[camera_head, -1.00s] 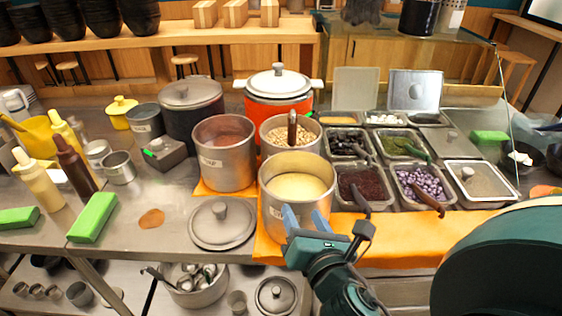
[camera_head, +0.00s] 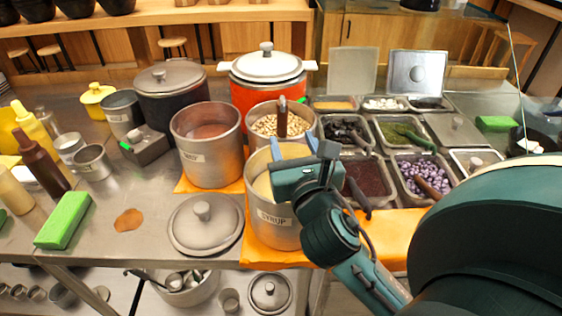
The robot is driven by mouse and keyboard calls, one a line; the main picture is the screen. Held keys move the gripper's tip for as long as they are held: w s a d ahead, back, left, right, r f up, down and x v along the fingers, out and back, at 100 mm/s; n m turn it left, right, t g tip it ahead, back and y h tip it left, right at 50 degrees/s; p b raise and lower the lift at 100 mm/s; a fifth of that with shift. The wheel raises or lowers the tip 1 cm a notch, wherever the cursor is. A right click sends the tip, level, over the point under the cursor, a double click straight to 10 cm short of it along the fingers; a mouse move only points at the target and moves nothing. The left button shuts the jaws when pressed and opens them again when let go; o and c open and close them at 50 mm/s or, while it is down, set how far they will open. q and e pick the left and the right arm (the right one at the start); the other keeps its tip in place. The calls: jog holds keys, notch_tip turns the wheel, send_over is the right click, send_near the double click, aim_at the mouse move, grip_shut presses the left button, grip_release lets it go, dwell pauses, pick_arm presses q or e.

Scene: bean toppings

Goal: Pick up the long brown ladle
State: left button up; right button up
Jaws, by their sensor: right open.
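The long brown ladle (camera_head: 282,117) stands upright with its handle out of the metal pot of pale beans (camera_head: 252,126). Its lower end is hidden in the pot. My right gripper (camera_head: 293,147) is open, its two blue fingers pointing away from me over the syrup pot (camera_head: 273,229). The fingertips are in front of the ladle handle and below it in the picture, one toward each side. They look apart from the handle, but the distance in depth is hard to tell. My left gripper is not in view.
A metal pot of brownish liquid (camera_head: 208,154) stands left of the bean pot. An orange pot with a white lid (camera_head: 267,80) is behind. Topping trays, including one with purple cubes (camera_head: 424,177) and a brown-handled scoop, lie right. A loose lid (camera_head: 205,224) lies on the counter.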

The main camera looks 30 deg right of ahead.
aim_at(283, 124)
jog(key=x, duration=0.2)
jog(key=shift+w+d, duration=0.1)
jog(key=shift+w, duration=0.25)
jog(key=shift+p+x, duration=0.5)
jog(key=shift+x, duration=2.6)
jog(key=shift+f, duration=0.2)
jog(key=shift+c, duration=0.2)
grip_shut()
